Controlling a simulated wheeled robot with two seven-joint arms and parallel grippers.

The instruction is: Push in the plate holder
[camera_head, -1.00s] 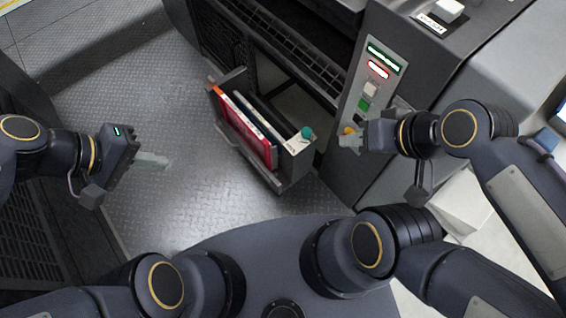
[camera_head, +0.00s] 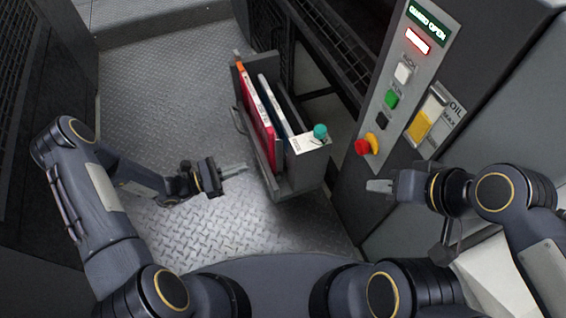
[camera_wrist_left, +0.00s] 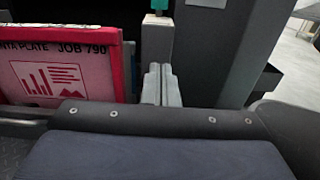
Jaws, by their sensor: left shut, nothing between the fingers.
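The plate holder (camera_head: 299,180) is a grey open-topped box standing out from the dark machine over the metal floor. It holds upright plates, among them a red one (camera_head: 257,116) and a white-edged one (camera_head: 272,103). A teal knob (camera_head: 320,131) sits on its right end. In the left wrist view the red plate (camera_wrist_left: 60,75) reads "JOB 790". My left gripper (camera_head: 240,168) is shut and empty, just left of the holder's near side; contact cannot be told. Its fingers (camera_wrist_left: 161,85) point toward the holder. My right gripper (camera_head: 372,186) is right of the holder, near the machine panel; its fingers look closed together.
The treaded floor (camera_head: 160,85) to the left is clear.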

